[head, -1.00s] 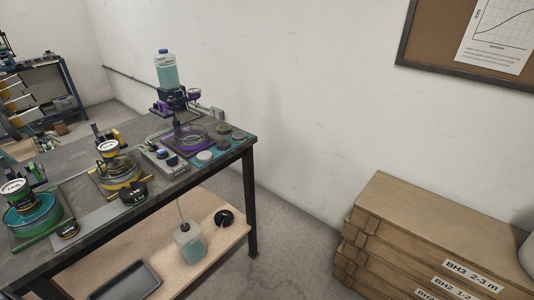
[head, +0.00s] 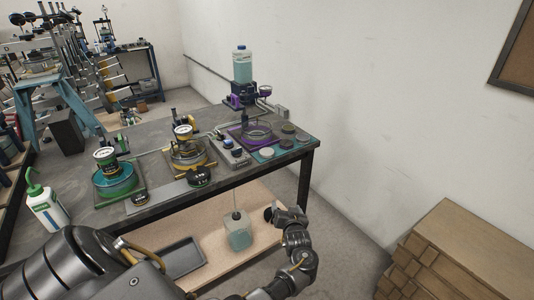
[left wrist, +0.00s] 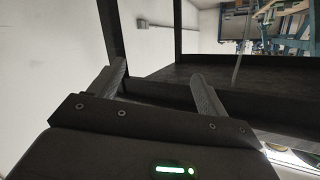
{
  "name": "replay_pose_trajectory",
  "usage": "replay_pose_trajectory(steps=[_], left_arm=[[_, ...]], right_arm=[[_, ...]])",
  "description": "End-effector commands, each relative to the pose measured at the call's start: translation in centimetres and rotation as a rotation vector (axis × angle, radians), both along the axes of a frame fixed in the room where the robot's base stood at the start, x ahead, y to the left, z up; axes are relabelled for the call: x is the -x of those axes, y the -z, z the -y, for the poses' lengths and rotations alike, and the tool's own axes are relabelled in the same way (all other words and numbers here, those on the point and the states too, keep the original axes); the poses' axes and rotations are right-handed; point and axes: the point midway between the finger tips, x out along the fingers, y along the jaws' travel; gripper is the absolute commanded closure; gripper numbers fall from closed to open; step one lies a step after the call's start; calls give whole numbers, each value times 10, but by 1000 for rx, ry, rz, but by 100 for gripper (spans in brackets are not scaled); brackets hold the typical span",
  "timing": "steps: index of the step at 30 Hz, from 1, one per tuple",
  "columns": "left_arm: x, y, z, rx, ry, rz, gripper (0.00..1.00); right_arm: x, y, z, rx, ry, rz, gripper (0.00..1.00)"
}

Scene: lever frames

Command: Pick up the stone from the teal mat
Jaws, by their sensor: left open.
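The teal mat (head: 258,158) lies at the right front corner of the grey bench. Several round, flat discs rest on it, a pale one (head: 267,153) at the near end and greyer, darker ones (head: 286,144) behind; I cannot tell which is meant as the stone. My left gripper (head: 284,214) is in front of the bench, below the height of its top and apart from the mat. In the left wrist view its two fingers (left wrist: 158,88) are spread with nothing between them. The mat cannot be made out there. My right gripper is not in view.
A purple tray with a glass dish (head: 256,131) and a grey control box (head: 234,152) stand beside the mat. Wooden boxes (head: 460,250) stand at the right, with floor between.

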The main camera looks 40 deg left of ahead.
Motion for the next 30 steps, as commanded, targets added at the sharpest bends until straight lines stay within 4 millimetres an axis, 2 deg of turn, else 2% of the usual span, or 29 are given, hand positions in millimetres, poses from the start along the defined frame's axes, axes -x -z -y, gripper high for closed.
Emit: replay_pose_trajectory(steps=[1, 3, 6, 9, 12, 16, 24, 30], left_arm=[[-10, -45, -8, 9, -67, 79, 23], [-14, -94, -19, 24, -161, 162, 23], [-10, -142, -30, 53, -262, 245, 23], [-5, -168, -36, 78, -324, 292, 23], [-2, -175, -38, 87, -346, 304, 23], [-4, -176, -43, 85, -347, 305, 23], [-23, -170, -77, 83, -345, 304, 23], [-29, -167, -87, 85, -344, 304, 23]], right_arm=[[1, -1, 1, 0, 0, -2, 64], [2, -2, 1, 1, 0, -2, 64], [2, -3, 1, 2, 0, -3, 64], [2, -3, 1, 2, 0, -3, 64], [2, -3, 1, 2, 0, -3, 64], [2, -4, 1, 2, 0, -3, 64], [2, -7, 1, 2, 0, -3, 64], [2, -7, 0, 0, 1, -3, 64]])
